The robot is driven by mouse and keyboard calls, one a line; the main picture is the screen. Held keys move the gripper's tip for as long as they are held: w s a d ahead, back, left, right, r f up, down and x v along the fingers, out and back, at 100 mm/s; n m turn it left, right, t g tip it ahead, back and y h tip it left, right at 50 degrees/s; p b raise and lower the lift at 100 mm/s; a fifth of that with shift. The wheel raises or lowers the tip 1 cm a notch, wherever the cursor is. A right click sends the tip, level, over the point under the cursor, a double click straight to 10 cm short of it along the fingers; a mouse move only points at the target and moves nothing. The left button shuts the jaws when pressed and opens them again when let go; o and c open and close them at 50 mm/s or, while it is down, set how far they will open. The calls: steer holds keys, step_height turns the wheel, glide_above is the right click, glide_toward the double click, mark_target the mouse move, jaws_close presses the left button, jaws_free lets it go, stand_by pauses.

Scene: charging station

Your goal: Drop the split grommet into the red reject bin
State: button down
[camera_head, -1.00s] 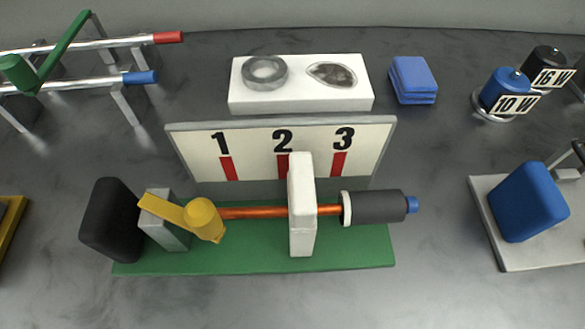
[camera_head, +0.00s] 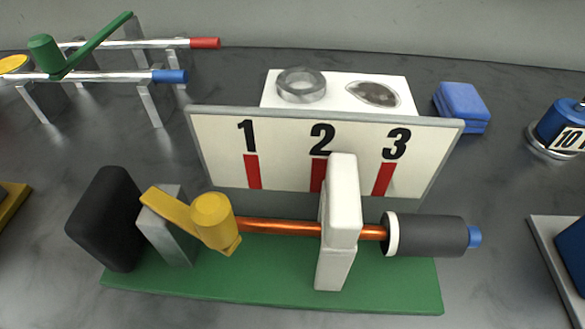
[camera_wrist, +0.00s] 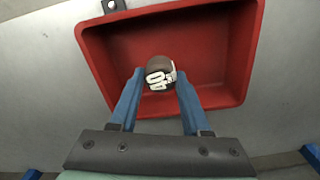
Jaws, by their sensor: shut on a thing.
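The red bin (camera_wrist: 210,65) shows in the wrist view, seen from above with its open side towards me. My gripper (camera_wrist: 160,82) has two blue fingers and reaches over the bin's near rim. It is shut on a round brown thing with a white label (camera_wrist: 160,72), held between the fingertips above the bin's inside. The label carries dark marks that I cannot read surely. No split shows on it, so I cannot tell whether it is the split grommet. The head view shows neither the gripper nor the bin.
The head view shows a green-based rig (camera_head: 270,275) with a numbered board (camera_head: 215,165). Behind it is a white block (camera_head: 335,90) bearing a grey ring (camera_head: 301,92). Blue pads (camera_head: 462,103) and a blue cylinder (camera_head: 562,118) stand right; metal rails (camera_head: 120,75) stand left.

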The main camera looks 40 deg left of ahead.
steer(key=shift+c, duration=1.4)
jaws_free()
step_height(320, 180, up, 13)
steer(key=p, duration=0.7)
